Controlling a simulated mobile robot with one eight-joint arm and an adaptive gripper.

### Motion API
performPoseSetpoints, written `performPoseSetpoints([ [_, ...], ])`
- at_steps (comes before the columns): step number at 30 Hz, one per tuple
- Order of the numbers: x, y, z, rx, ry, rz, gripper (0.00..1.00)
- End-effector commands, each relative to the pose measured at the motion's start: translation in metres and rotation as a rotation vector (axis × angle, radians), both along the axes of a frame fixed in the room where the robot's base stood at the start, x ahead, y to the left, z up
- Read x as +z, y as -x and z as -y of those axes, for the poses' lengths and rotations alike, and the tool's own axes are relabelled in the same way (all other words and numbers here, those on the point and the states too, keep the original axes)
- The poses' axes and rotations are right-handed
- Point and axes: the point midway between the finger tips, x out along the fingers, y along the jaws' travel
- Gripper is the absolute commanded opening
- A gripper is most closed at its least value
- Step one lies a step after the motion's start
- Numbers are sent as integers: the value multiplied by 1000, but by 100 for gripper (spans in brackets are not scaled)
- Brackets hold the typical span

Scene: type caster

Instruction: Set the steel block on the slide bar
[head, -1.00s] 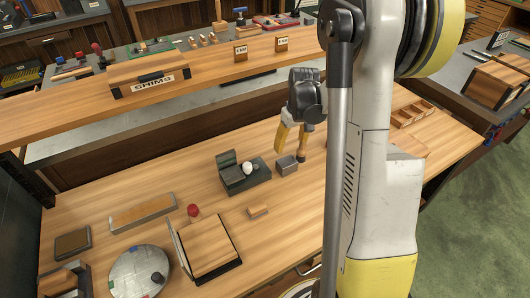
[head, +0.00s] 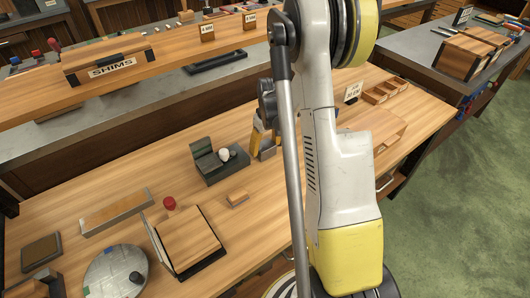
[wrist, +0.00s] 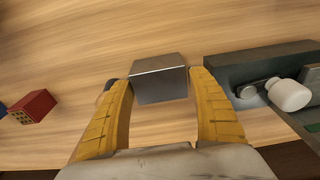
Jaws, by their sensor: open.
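The steel block (wrist: 160,78) is a small grey box on the wooden bench. In the wrist view it lies between the tips of my gripper (wrist: 160,88), one yellow finger at each side. My gripper is open; I cannot tell whether the fingertips touch the block. In the head view my gripper (head: 262,138) is low over the bench, partly hidden by my arm. A dark metal fixture (head: 222,168) with a white knob stands just left of it, and also shows at right in the wrist view (wrist: 240,68). I cannot tell which part is the slide bar.
The raised shelf with the SHIMS box (head: 105,60) runs behind.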

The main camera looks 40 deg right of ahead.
Motion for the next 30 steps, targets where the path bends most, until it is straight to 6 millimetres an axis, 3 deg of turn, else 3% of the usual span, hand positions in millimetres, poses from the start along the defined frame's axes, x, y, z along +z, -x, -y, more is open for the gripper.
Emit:
performPoseSetpoints([
  [2,1,0,0,0,0,0,68],
  [6,1,0,0,0,0,0,27],
  [7,1,0,0,0,0,0,21],
  [20,9,0,0,0,0,1,20],
  [30,45,0,0,0,0,1,20],
])
